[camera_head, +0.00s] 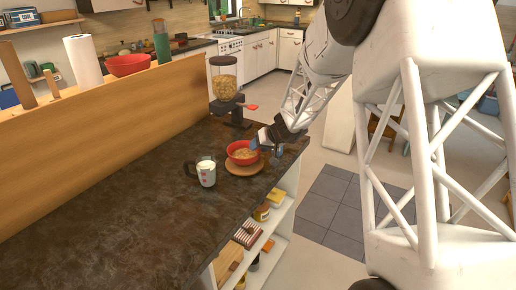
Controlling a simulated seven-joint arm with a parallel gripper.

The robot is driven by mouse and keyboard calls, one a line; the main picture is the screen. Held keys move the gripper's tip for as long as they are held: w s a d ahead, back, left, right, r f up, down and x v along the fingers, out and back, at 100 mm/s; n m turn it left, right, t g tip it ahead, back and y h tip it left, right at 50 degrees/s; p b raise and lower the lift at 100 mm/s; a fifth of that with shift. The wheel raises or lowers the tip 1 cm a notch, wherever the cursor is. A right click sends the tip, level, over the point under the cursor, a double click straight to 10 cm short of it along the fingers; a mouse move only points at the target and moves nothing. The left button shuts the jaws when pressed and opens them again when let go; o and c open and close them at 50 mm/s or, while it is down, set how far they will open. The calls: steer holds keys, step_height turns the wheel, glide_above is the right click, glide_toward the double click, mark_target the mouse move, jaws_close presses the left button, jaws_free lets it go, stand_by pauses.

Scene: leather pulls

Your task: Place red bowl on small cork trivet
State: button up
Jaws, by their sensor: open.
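The red bowl (243,158), with pale brownish contents inside, sits on the round cork trivet (239,169) on the dark countertop. The trivet's tan edge shows around the bowl's base. My gripper (258,144) is at the bowl's right rim, at the end of my white arm coming in from the right. It is open, and blue shows at its fingers. Whether a finger touches the rim cannot be told at this size.
A mug (206,173) with white contents stands left of the trivet. A cereal dispenser (225,82) stands behind the bowl. A wooden partition (110,135) runs along the counter's back left. The counter's front left is clear. Open shelves with items (262,212) lie below the right edge.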

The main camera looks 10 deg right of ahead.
steer(key=v, duration=1.1)
steer(key=shift+a+r, duration=0.1)
stand_by(0.5)
steer(key=s+a+r+g+h, duration=0.1)
steer(key=s+a+r, duration=0.2)
steer(key=s, duration=0.4)
steer(key=s+a+r+g, duration=0.1)
steer(key=s+a+r, duration=0.15)
steer(key=s, duration=0.45)
steer(key=s+a+r+g+h, duration=0.1)
steer(key=s+a+r, duration=0.2)
steer(key=s, duration=0.5)
steer(key=s+m+h, duration=0.1)
steer(key=s+h, duration=0.3)
steer(key=s, duration=1.8)
steer(key=shift+s+f+g, duration=0.25)
steer(key=shift+f+g, duration=0.05)
steer(key=shift+g, duration=0.1)
